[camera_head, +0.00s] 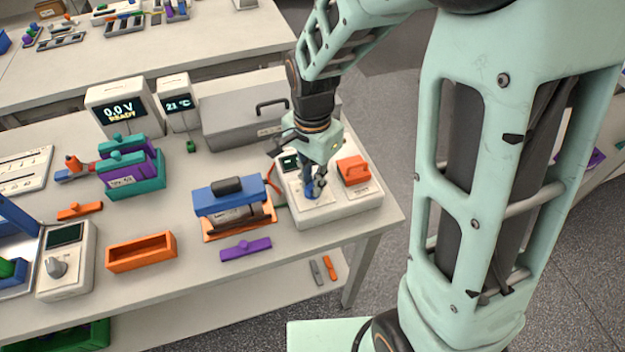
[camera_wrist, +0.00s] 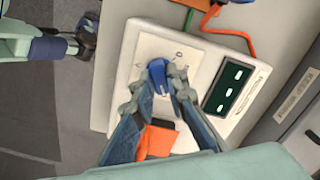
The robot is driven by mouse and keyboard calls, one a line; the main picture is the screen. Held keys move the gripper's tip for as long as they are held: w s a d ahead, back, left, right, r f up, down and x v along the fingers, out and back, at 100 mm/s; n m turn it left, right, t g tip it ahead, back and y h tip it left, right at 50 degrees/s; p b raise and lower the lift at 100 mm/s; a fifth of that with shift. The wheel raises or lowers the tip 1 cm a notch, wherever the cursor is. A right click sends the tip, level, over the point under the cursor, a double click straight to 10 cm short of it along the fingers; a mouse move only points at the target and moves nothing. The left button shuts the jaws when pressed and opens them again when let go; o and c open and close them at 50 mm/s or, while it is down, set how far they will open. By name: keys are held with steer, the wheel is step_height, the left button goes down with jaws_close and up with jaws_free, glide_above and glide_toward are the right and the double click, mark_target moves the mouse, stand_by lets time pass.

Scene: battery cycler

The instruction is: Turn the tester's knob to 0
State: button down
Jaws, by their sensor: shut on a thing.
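The white tester (camera_head: 340,208) stands at the right end of the bench, with a dark screen (camera_wrist: 228,86) and an orange block (camera_head: 353,170) on top. Its blue knob (camera_wrist: 157,74) sits on a pale dial plate with small marks; one near the knob's upper right looks like a 0. My gripper (camera_head: 311,188) points down over the tester and is shut on the knob, with a finger on either side in the wrist view (camera_wrist: 166,76). The fingers hide part of the knob and dial, so I cannot tell its exact setting.
A blue-topped orange holder (camera_head: 230,197) stands left of the tester, with red and green cables between. A grey case (camera_head: 240,112) is behind. A purple bar (camera_head: 246,249) lies in front. Another white unit with a grey knob (camera_head: 56,268) stands far left.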

steer(key=n, duration=0.6)
steer(key=shift+b, duration=0.4)
steer(key=n, duration=0.6)
steer(key=n+p, duration=0.1)
steer(key=n, duration=0.4)
steer(key=shift+r+n, duration=0.1)
steer(key=shift+n, duration=0.3)
steer(key=n+p, duration=0.1)
steer(key=n, duration=0.4)
steer(key=shift+n+p, duration=0.3)
steer(key=shift+p, duration=0.1)
steer(key=c, duration=1.9)
jaws_free()
steer(key=shift+c, duration=0.2)
